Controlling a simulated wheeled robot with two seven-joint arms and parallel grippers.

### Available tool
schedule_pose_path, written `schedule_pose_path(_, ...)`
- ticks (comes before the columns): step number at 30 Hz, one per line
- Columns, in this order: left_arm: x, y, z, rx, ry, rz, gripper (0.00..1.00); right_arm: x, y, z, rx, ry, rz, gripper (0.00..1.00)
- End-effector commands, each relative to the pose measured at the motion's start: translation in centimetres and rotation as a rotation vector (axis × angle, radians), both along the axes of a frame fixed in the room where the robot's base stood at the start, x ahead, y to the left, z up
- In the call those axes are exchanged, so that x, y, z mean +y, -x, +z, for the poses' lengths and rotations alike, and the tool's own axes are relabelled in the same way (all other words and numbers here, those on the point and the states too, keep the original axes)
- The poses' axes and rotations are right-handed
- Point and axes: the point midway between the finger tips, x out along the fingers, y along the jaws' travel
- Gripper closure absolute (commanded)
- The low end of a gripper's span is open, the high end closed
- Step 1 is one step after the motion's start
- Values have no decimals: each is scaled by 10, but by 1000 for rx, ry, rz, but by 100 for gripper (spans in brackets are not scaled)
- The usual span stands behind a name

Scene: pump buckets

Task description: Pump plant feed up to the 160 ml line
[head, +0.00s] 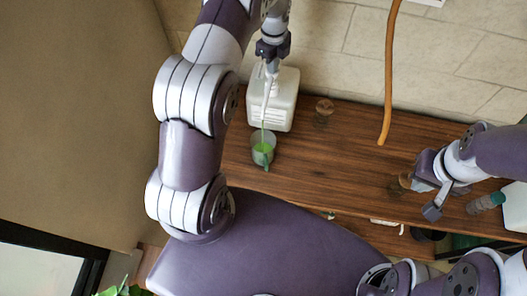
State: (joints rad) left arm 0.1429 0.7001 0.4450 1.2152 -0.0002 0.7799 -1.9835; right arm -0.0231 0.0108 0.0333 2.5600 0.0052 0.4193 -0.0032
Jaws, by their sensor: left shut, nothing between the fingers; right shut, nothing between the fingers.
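A white pump bottle (285,110) with a printed label stands at the back of the wooden table. My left gripper (271,66) is shut and points down at the pump head on top of the bottle, seemingly touching it. A thin green stream falls from the pump's spout into a clear cup (262,149) just in front of the bottle. The cup holds some green liquid; its marks are too small to read. My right gripper (442,200) is shut and empty over the right part of the table, away from the bottle and cup.
The wooden table (335,160) is clear in its middle. A capped grey-green bottle (486,202) and a white container (514,207) are at the right. An orange-brown hose (389,70) hangs above the table's back.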

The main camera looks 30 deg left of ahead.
Motion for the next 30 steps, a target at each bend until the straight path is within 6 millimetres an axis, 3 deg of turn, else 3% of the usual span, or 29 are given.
schedule_pose_path(8, 0, 2, -2, 7, 1, 0, 100, 0, 0, 0, 0, 0, 0, 100)
schedule_pose_path(20, 0, 1, 41, 4, 1, 0, 100, 0, 0, 29, 0, 0, 0, 100)
schedule_pose_path(30, 0, 1, 41, 2, 0, 0, 100, 0, 0, 27, 0, 0, 0, 100)
